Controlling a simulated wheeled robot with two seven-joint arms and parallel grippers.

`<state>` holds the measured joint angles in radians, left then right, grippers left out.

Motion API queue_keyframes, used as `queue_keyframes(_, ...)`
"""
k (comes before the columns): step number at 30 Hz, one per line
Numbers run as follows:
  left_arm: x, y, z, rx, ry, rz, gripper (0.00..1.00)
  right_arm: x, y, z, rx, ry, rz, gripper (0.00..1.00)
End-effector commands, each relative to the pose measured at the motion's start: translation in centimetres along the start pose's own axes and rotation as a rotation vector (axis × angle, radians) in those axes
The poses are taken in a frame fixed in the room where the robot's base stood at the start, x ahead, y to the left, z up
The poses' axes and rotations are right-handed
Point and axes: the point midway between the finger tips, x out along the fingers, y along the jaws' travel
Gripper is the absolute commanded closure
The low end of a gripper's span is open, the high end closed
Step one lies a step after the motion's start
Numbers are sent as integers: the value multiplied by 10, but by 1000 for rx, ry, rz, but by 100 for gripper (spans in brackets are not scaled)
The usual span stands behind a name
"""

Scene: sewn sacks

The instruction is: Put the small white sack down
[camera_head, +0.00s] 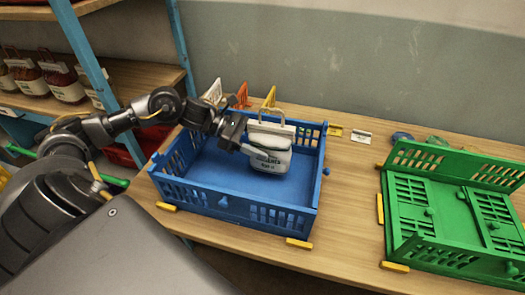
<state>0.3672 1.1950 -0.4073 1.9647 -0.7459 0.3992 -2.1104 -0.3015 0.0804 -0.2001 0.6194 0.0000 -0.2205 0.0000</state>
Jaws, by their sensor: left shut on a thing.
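The small white sack (268,157) has dark print on its front and a pale top edge with a handle loop. It is upright in the blue crate (225,203), toward the crate's back right. I cannot tell whether its bottom touches the crate floor. My left gripper (243,146) reaches in from the left over the crate's back side and is shut on the sack's left side. The fingertips are partly hidden against the sack. My right gripper is not in view.
A green crate (440,262) stands to the right on the wooden table (345,205). Coloured cards, including an orange one (242,95), stand behind the blue crate. A shelf with red-filled sacks (62,82) is at the left. The blue crate's front floor is bare.

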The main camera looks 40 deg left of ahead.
Motion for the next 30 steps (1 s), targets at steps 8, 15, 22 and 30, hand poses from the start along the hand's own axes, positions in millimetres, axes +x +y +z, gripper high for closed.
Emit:
queue_keyframes(8, 14, 2, -18, -4, -3, -1, 84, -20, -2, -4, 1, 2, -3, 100)
queue_keyframes(15, 19, 3, -30, 2, -3, 0, 84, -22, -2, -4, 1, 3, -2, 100)
queue_keyframes(22, 20, 3, -32, 2, -3, 0, 84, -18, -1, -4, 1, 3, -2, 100)
queue_keyframes(30, 20, 3, -34, -1, 0, -1, 22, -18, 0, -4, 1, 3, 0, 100)
